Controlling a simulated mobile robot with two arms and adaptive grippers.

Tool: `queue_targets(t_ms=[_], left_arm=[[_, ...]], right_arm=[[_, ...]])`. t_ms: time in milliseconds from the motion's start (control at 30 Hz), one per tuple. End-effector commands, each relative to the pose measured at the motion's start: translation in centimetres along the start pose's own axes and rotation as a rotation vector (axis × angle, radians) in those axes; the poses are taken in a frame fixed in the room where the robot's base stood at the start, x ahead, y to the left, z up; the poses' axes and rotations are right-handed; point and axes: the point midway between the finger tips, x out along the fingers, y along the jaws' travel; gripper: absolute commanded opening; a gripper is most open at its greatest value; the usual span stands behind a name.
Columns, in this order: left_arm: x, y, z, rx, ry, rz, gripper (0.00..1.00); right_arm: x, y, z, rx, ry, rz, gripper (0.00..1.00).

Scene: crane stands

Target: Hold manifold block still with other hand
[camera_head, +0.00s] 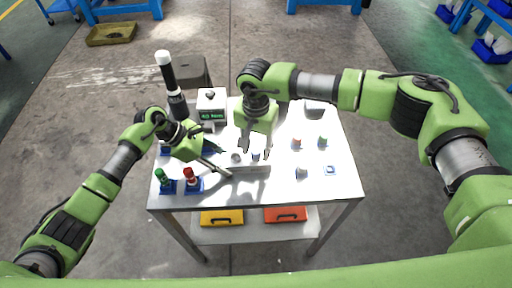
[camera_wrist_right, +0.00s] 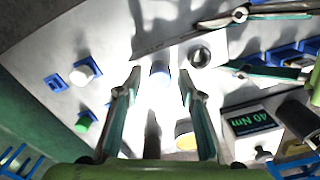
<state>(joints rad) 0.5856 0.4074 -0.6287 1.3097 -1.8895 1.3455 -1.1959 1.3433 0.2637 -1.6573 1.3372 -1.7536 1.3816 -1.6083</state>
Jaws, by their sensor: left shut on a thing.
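The pale manifold block (camera_head: 249,169) lies near the middle of the table. My left gripper (camera_head: 226,163) is shut across the block's left end, with one finger on each long side. In the right wrist view the block (camera_wrist_right: 181,46) shows a dark round port (camera_wrist_right: 200,56) near the left gripper's fingers (camera_wrist_right: 226,45). A blue-and-white capped fitting (camera_wrist_right: 160,73) stands at the block. My right gripper (camera_head: 256,152) is above the block, fingers pointing down. Its fingers (camera_wrist_right: 158,84) are open, one on each side of the fitting in that view, with gaps visible. Whether it touches anything is unclear.
A display box reading 40 Nm (camera_head: 212,115) stands behind the block. Small orange (camera_head: 297,143), green (camera_head: 323,141) and white (camera_head: 302,172) parts sit to the right. The table's front right is clear.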

Motion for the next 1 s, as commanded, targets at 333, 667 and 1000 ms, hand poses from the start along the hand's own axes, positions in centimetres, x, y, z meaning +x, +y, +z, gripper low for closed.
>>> queue_targets(t_ms=[333,667,1000], left_arm=[[-0.02,0.02,0.02,0.000,0.000,0.000,0.09],[-0.02,0.02,0.02,0.000,0.000,0.000,0.09],[-0.02,0.02,0.02,0.000,0.000,0.000,0.09]], right_arm=[[-0.04,-0.04,0.01,-0.227,0.000,-0.001,0.35],[-0.02,0.02,0.02,-0.223,0.000,0.000,0.33],[-0.02,0.02,0.01,-0.191,0.000,0.000,0.00]])
